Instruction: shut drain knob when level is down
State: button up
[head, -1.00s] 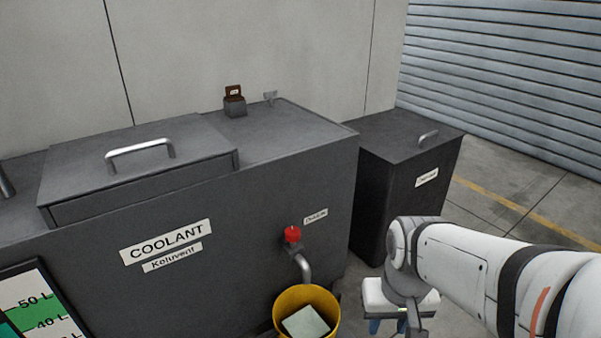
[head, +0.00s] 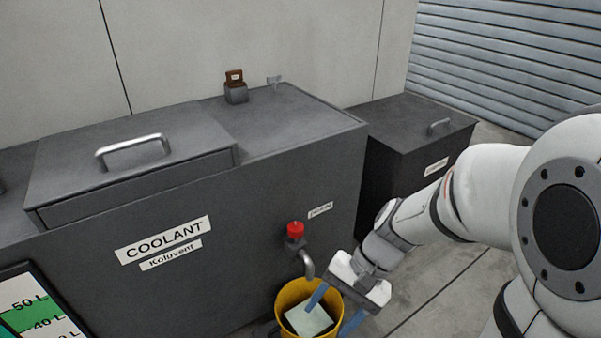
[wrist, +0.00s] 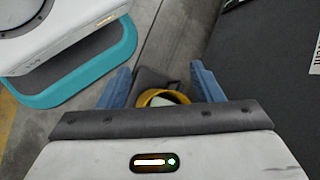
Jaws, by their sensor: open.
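The red drain knob (head: 295,229) sits on the front of the dark coolant tank (head: 240,220), above a grey bent spout (head: 306,264). A yellow bucket (head: 279,305) stands under the spout with a pale square patch inside; I see no clear stream. The wrist view shows the bucket (wrist: 180,96) beyond the spread fingers.
A second dark bin (head: 410,150) stands right of the tank. A handled lid (head: 130,170) and a small grey block with a brown tag (head: 235,90) are on the tank top. Open floor (head: 440,290) lies to the right.

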jog(key=w+a+m+y+p, duration=0.1)
jog(key=w+a+m+y, duration=0.2)
jog(key=a+m+y, duration=0.15)
jog(key=m+t+y+p, duration=0.3)
jog(key=m+t, duration=1.2)
jog(key=m, duration=0.2)
send_near(302, 231)
jog(key=x, duration=0.4)
jog(key=shift+w+a, duration=0.15)
jog(key=shift+a, duration=0.1)
jog(key=shift+w+a, duration=0.1)
jog(key=shift+w, duration=0.2)
jog(key=b+x, duration=0.2)
jog(key=x, duration=0.5)
jog(key=shift+a, duration=0.1)
